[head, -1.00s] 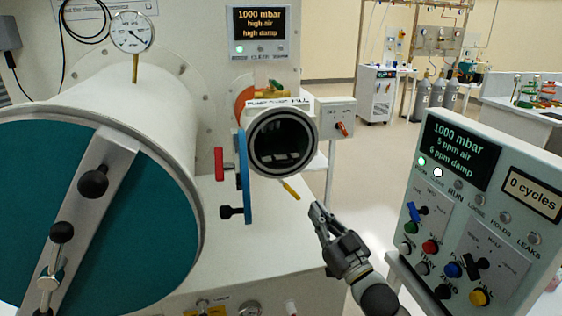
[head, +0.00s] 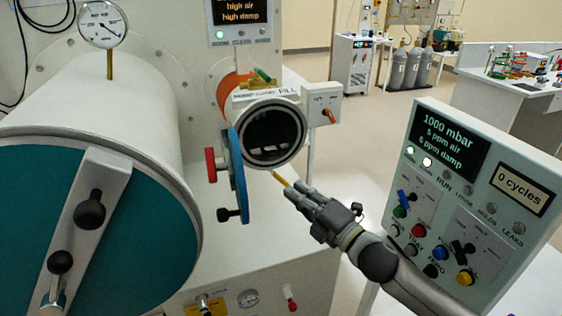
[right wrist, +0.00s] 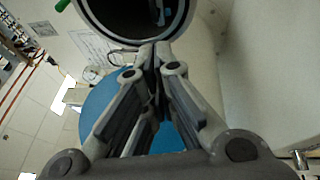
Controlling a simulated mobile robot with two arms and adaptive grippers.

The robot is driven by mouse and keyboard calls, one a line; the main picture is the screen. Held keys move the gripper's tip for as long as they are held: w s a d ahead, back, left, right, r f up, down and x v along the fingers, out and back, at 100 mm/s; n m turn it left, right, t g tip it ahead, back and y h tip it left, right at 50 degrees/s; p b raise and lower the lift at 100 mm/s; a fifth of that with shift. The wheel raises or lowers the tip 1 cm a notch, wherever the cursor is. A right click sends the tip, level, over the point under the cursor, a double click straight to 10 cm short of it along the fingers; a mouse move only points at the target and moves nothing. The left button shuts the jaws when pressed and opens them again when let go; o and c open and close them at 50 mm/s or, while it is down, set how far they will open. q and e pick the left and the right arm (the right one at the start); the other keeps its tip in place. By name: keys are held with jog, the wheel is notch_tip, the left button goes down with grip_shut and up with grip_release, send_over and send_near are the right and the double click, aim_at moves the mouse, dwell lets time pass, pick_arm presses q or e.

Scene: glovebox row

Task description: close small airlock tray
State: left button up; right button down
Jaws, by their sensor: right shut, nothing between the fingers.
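The small airlock (head: 273,134) is a round, dark-mouthed port; its blue door (head: 238,176) stands swung open at the left. Pale shapes (head: 271,151) show low inside the mouth; I cannot tell how far the tray sits in. A yellow bar (head: 282,180) shows just below the mouth. My right gripper (head: 291,188) is shut and empty, its tips close to the bar; I cannot tell whether they touch. In the right wrist view the shut fingertips (right wrist: 155,48) lie just below the airlock mouth (right wrist: 135,12), the blue door (right wrist: 95,108) behind them. My left gripper is out of view.
A large airlock with a teal door (head: 45,215) fills the left. A control panel (head: 470,190) stands close to my right arm. A small switch box (head: 322,104) sits right of the port. Open floor lies behind.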

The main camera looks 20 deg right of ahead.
jog(key=w+r+p, duration=0.1)
jog(key=w+p, duration=0.2)
jog(key=w, duration=0.6)
jog(key=shift+w+a+r, duration=0.25)
jog(key=shift+w+a, duration=0.15)
jog(key=shift+a, duration=0.05)
